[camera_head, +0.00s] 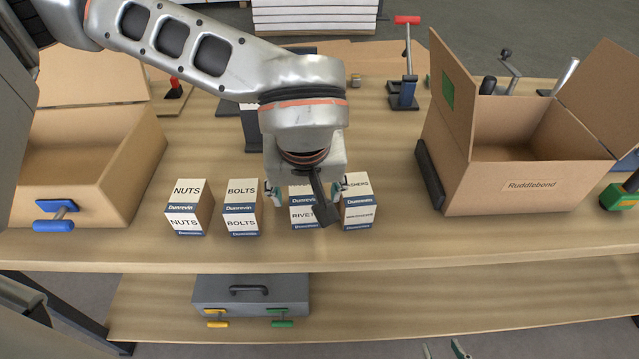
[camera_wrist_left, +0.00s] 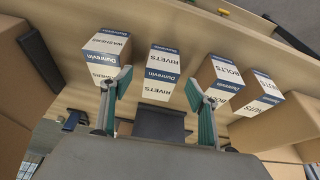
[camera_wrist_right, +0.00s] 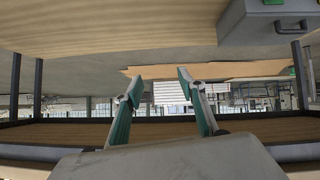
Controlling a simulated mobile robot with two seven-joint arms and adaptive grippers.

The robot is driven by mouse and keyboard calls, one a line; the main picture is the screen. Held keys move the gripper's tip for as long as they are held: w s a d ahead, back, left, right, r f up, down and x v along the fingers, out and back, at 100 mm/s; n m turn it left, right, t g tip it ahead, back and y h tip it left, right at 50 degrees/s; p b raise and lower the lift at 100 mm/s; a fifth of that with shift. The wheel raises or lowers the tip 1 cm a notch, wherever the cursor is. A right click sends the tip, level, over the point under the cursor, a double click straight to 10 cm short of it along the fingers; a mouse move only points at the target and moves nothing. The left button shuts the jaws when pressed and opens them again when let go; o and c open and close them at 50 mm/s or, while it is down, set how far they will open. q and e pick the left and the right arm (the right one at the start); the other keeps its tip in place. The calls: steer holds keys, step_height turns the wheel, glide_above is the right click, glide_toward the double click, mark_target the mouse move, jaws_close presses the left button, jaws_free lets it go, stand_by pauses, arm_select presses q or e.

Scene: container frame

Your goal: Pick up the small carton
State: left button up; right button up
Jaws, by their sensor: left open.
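Several small white-and-blue cartons stand in a row near the table's front edge: NUTS (camera_head: 186,210), BOLTS (camera_head: 242,210), RIVETS (camera_head: 302,213) and one marked as washers (camera_head: 358,214). My left gripper (camera_head: 306,188) is open, above and partly in front of the RIVETS carton, hiding part of it. In the left wrist view, the RIVETS carton (camera_wrist_left: 161,70) shows beyond and between the open fingers (camera_wrist_left: 159,84). The WASHERS carton (camera_wrist_left: 106,50) and BOLTS carton (camera_wrist_left: 217,80) flank it. My right gripper (camera_wrist_right: 159,85) is open and empty; its fingertips show low in the head view (camera_head: 446,350).
An open brown box (camera_head: 530,190) marked Ruddlebond stands at right, with a dark block against its side. Another open box (camera_head: 110,170) with a blue clamp stands at left. Clamps stand at the back. A grey case (camera_head: 250,294) sits on the lower shelf.

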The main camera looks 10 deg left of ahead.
arm_select(q)
steer(key=shift+w+a+r, duration=0.25)
steer(key=shift+w+a, duration=0.05)
steer(key=shift+w, duration=0.1)
steer(key=shift+w+f, duration=0.2)
steer(key=shift+f, duration=0.05)
steer(key=shift+x, duration=3.55)
steer(key=shift+w+a+r, duration=0.1)
steer(key=shift+w+a, duration=0.1)
steer(key=c, duration=1.5)
